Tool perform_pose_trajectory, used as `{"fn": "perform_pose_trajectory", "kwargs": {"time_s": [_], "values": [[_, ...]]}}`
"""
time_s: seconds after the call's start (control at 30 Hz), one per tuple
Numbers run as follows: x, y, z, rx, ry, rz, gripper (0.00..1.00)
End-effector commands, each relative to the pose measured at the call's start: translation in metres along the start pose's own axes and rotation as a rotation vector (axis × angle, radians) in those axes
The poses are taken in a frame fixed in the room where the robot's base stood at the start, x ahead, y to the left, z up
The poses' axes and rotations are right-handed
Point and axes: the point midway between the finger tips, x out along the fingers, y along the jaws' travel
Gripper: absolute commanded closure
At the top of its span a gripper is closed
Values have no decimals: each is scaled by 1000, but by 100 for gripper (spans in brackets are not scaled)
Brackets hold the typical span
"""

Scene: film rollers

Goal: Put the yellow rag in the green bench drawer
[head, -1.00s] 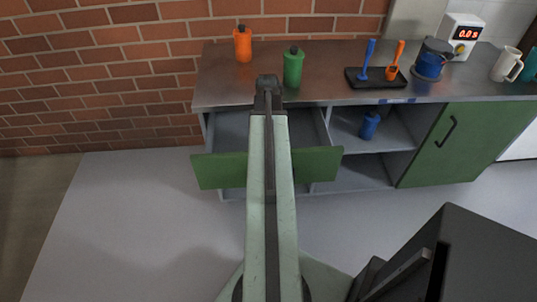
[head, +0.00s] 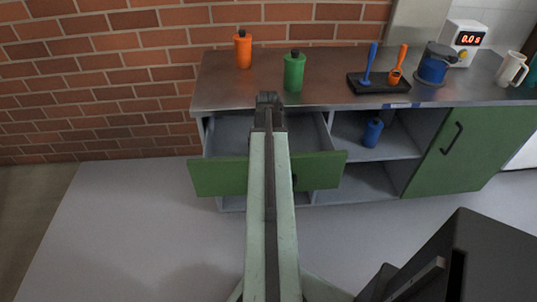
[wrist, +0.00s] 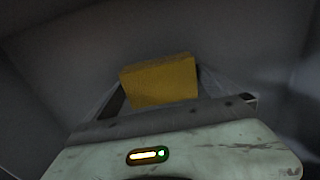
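The yellow rag (wrist: 159,81) shows in the wrist view as a folded, block-like piece between the two fingers of my gripper (wrist: 160,92). The fingers lie close against its two sides, and its near end is hidden by the gripper body. Dark grey walls surround it. In the head view my gripper (head: 270,101) is over the opening of the green bench drawer (head: 220,177), near the bench's front edge. The drawer is pulled out, and its grey inside shows on both sides of my arm. The rag is hidden in the head view.
The bench top (head: 330,92) holds an orange bottle (head: 243,50), a green bottle (head: 294,73) and a black tray (head: 378,89) with blue and orange tools. A blue bottle (head: 372,133) stands on the open shelf. A green cupboard door (head: 460,150) is at the right.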

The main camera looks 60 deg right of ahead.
Motion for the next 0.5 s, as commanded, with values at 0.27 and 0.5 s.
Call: {"fn": "perform_pose_trajectory", "kwargs": {"time_s": [0.27,0.5], "values": [[-8,0,0,1,0,0,0],[-49,0,0,1,0,0,0]]}}
